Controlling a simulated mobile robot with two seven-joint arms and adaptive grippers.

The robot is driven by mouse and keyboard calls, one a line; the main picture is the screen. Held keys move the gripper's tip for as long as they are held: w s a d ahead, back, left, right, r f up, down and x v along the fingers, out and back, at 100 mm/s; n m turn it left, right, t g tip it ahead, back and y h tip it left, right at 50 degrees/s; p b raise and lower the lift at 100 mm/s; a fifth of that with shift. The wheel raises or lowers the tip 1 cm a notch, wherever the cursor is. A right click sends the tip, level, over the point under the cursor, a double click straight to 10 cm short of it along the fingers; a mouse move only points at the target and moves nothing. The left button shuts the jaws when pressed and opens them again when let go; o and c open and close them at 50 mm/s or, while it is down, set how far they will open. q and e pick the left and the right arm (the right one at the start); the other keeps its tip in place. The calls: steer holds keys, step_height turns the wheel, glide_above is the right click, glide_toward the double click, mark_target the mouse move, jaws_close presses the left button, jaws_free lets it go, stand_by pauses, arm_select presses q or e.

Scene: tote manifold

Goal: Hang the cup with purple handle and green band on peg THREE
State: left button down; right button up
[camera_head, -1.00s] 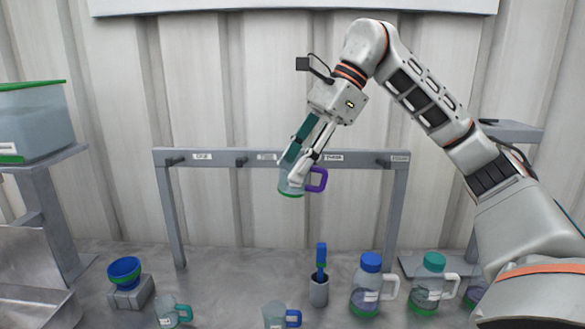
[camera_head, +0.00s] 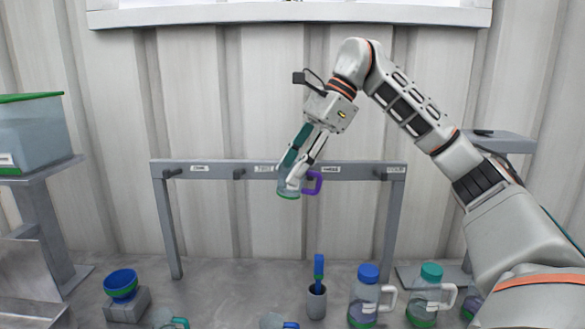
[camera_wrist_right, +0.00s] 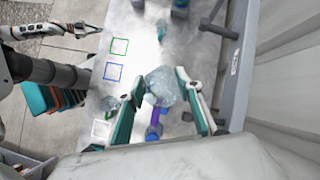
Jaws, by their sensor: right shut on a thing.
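The cup with purple handle and green band (camera_head: 288,187) is held in front of the rack's rail, a little left of the label THREE (camera_head: 331,169). Its purple handle (camera_head: 318,184) points right, and the green band is at its lower edge. My right gripper (camera_head: 294,180) is shut on the cup's body; the wrist view shows the cup (camera_wrist_right: 163,86) between the fingers, with the purple handle (camera_wrist_right: 153,131) below it. Peg THREE is hidden behind the handle and fingers; I cannot tell whether the handle is around it. My left gripper (camera_wrist_right: 92,30) shows small in the wrist view, its opening unclear.
The grey rack (camera_head: 216,171) has bare pegs at left and right. Below stand a blue bowl (camera_head: 121,281) on a block, a grey holder (camera_head: 316,301), a blue-capped bottle (camera_head: 366,292) and a teal-capped bottle (camera_head: 428,292). Other cups show at the bottom edge.

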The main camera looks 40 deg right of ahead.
arm_select(q)
steer(key=shift+s+a+f+g+y+p, duration=0.15)
steer(key=shift+s+a+p, duration=0.15)
steer(key=shift+a+p, duration=0.2)
steer(key=shift+s+a+f+g+y+p, duration=0.15)
steer(key=shift+s+a+p, duration=0.2)
steer(key=shift+p, duration=0.15)
arm_select(e)
steer(key=w+d+f, duration=0.1)
steer(key=w+d, duration=0.4)
steer(key=w, duration=0.1)
steer(key=shift+w+d, duration=0.2)
arm_select(q)
steer(key=shift+a, duration=0.15)
arm_select(e)
steer(key=o, duration=1.9)
arm_select(q)
steer(key=shift+d, duration=0.25)
steer(key=shift+a, duration=0.1)
